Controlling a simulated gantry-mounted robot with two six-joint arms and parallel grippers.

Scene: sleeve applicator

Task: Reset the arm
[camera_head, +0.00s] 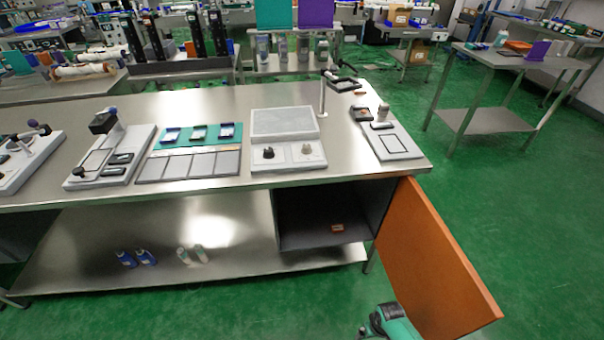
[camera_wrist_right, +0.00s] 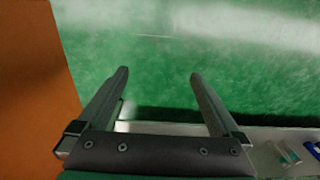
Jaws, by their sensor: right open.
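My right gripper (camera_wrist_right: 158,75) is open and empty in the right wrist view, with green floor beyond its two fingers. In the head view the end of my right arm (camera_head: 388,322) shows at the bottom, just left of the lower part of an open orange cabinet door (camera_head: 430,265). The door also fills the left edge of the right wrist view (camera_wrist_right: 30,90). My left gripper is not in view.
A long steel workbench (camera_head: 225,100) carries several devices and trays. Its open cabinet (camera_head: 320,215) holds a small reddish item (camera_head: 337,228). Green floor in front is clear.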

